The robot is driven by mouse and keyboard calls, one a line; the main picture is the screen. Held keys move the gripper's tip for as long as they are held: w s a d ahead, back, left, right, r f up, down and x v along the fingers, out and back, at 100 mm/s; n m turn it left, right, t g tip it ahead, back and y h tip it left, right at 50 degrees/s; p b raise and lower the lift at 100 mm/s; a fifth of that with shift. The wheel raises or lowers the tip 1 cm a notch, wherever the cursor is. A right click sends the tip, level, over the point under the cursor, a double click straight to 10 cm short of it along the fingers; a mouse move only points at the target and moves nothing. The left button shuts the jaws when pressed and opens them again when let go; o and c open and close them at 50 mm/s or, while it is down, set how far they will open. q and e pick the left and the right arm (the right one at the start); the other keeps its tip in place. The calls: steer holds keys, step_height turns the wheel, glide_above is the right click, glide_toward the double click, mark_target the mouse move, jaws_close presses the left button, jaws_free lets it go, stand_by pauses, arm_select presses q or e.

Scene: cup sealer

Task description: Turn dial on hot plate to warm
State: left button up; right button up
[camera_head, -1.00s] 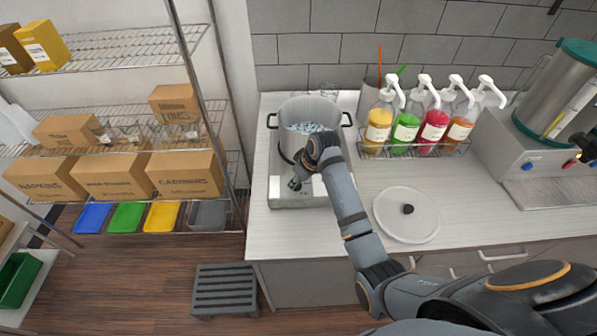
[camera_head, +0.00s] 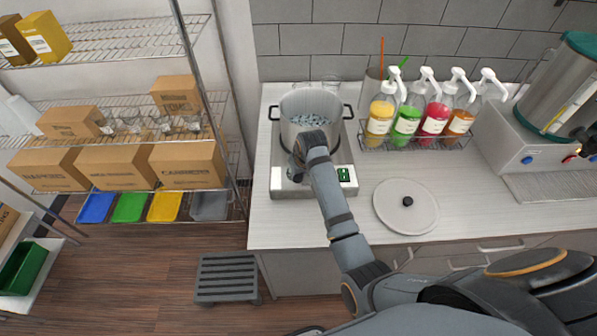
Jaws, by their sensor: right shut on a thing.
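The hot plate (camera_head: 343,157) stands on the white counter with a large steel pot (camera_head: 296,130) on top, filled with bluish-white pieces. A green display (camera_head: 344,175) shows at the right of its front panel. My right gripper (camera_head: 295,174) is at the front of the hot plate, left of the display, pointing down at the panel. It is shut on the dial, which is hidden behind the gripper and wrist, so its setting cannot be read.
A round lid (camera_head: 407,206) with a black knob lies right of the hot plate. A wire rack (camera_head: 415,143) of colored pump bottles stands behind it. A steel dispenser (camera_head: 545,125) is at right. A shelf (camera_head: 150,150) with boxes stands at left, a grey stool (camera_head: 227,277) below.

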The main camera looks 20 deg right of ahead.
steer(key=o, duration=1.2)
steer(key=v, duration=1.2)
steer(key=shift+a, duration=0.1)
